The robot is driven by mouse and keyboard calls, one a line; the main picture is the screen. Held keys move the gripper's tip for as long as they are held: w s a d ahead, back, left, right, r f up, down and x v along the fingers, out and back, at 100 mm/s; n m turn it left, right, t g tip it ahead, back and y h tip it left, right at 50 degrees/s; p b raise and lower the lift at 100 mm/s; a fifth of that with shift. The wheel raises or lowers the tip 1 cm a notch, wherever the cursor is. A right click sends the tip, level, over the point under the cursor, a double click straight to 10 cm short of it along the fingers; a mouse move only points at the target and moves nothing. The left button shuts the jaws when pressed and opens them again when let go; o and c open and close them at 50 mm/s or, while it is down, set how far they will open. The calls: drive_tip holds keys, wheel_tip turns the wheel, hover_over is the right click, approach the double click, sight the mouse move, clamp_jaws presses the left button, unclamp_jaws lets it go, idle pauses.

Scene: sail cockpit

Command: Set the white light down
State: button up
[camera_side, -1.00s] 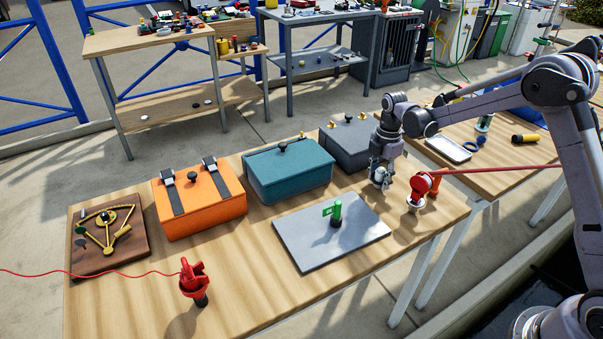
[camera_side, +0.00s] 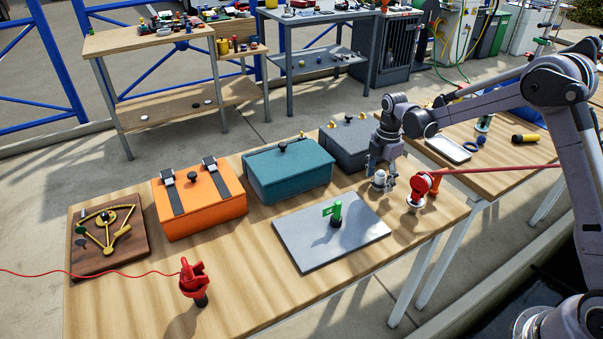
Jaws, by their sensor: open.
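The white light (camera_side: 379,178) is a small white piece with a grey base, upright at the right part of the wooden table, behind the right corner of the grey plate. It appears to stand on the table top. My gripper (camera_side: 381,166) is right above and around it, with its fingers spread open to either side. The gripper partly hides the top of the light. I cannot tell whether a finger still touches it.
The red fitting (camera_side: 421,187) stands close on the right. The grey plate (camera_side: 300,245) carries a green light (camera_side: 336,213). A dark grey box (camera_side: 345,148), a teal box (camera_side: 288,172) and an orange box (camera_side: 198,200) stand behind and left. A red lamp (camera_side: 193,282) stands in front.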

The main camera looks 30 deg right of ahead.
sight(381, 171)
wheel_tip(381, 171, up, 12)
drive_tip(key=shift+f, duration=0.25)
drive_tip(key=s+a+r+m+t, duration=0.2)
drive_tip(key=s+a+r+m, duration=0.1)
drive_tip(key=s+r+m, duration=0.3)
drive_tip(key=s+a+m+t, duration=0.2)
drive_tip(key=s+m, duration=0.4)
drive_tip(key=s, duration=0.3)
drive_tip(key=s+a+m+t, duration=0.2)
drive_tip(key=s+m+t, duration=0.1)
drive_tip(key=s+m, duration=0.3)
drive_tip(key=s, duration=0.2)
drive_tip(key=shift+s+f, duration=0.35)
drive_tip(key=shift+f, duration=0.05)
